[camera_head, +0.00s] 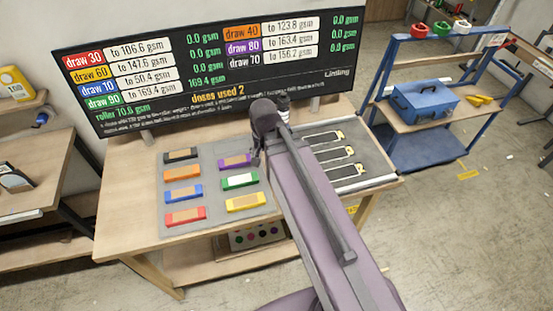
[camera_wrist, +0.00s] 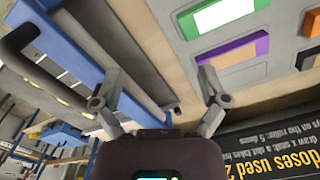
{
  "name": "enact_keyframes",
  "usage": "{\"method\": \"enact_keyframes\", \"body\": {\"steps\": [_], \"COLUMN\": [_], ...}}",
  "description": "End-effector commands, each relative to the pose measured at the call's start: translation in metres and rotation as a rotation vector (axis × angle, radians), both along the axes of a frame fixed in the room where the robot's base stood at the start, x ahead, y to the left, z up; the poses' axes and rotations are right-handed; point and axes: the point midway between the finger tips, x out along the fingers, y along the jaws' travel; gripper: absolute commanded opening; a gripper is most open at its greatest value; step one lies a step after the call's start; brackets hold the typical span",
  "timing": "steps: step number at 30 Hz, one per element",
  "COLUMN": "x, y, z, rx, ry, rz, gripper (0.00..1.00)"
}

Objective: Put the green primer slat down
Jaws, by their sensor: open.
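The green slat (camera_head: 240,180), with a pale white face, lies flat on the grey mat (camera_head: 212,208) on the bench, between the purple slat (camera_head: 235,161) and the yellow slat (camera_head: 246,202). In the wrist view the green slat (camera_wrist: 225,12) is at the top edge, partly cut off, with the purple slat (camera_wrist: 234,52) below it. My gripper (camera_wrist: 161,72) is open, with nothing between its fingers. It is apart from the green slat, beside the mat.
Black, orange, blue and red slats fill the mat's left column. A grey tray (camera_head: 372,172) with several metal-framed pieces lies right of my arm. A dark display board (camera_head: 215,70) stands along the bench's back. A blue rack (camera_head: 425,100) stands right, with floor between.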

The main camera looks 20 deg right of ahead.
Motion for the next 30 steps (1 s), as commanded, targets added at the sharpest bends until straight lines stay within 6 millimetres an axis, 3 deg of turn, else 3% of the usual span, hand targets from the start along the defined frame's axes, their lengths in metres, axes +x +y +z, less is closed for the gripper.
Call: {"method": "enact_keyframes", "body": {"steps": [6,12,30], "x": [-0.011,-0.016,-0.017], "y": [-0.021,-0.03,-0.032], "z": [0.0,0.0,0.0], "rx": [0.0,0.0,0.0], "ry": [0.0,0.001,0.001], "rz": [0.271,0.421,0.456], "gripper": [0.93,0.93,0.93]}}
